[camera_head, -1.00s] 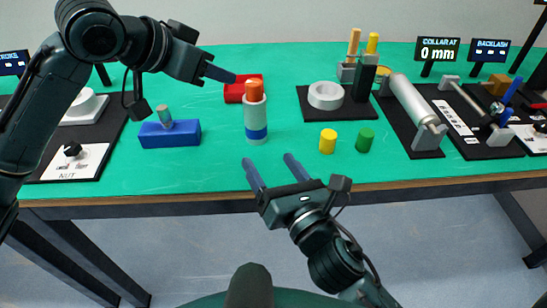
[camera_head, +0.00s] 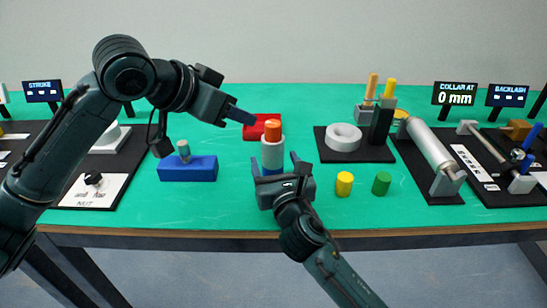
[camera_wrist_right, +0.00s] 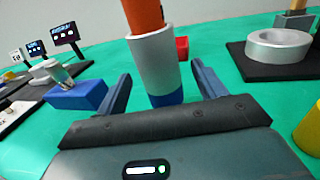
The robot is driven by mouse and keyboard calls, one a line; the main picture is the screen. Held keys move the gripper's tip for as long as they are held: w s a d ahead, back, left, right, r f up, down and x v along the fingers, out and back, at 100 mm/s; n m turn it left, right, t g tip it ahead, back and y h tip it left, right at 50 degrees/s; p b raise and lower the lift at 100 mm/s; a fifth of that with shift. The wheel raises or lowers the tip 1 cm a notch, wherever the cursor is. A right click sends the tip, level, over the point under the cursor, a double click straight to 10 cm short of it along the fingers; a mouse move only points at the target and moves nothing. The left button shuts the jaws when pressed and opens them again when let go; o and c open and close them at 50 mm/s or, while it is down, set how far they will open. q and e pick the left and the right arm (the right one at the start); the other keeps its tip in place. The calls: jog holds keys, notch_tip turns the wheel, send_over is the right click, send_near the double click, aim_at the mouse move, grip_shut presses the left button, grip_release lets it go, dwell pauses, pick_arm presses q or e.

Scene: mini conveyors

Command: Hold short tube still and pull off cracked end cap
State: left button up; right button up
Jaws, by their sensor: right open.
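The short tube (camera_head: 272,154) stands upright on the green table, light grey with a blue band low down. The orange end cap (camera_head: 273,129) sits on its top; no crack can be made out. In the right wrist view the tube (camera_wrist_right: 152,68) stands between and just beyond the open fingers, under the orange cap (camera_wrist_right: 142,14). My right gripper (camera_head: 274,166) is open around the near side of the tube, with no clear grip on it. My left gripper (camera_head: 248,117) is up and to the left of the cap, apart from it; its finger opening is hard to see.
A blue block with a grey peg (camera_head: 188,169) stands left of the tube. A red block (camera_head: 256,131) is just behind it. Yellow (camera_head: 344,184) and green (camera_head: 381,184) cylinders stand to the right. A white ring (camera_head: 343,137) lies on a black plate farther right.

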jog(key=shift+x, duration=1.15)
jog(key=shift+c, duration=0.3)
jog(key=c, duration=1.2)
jog(key=shift+f, duration=0.35)
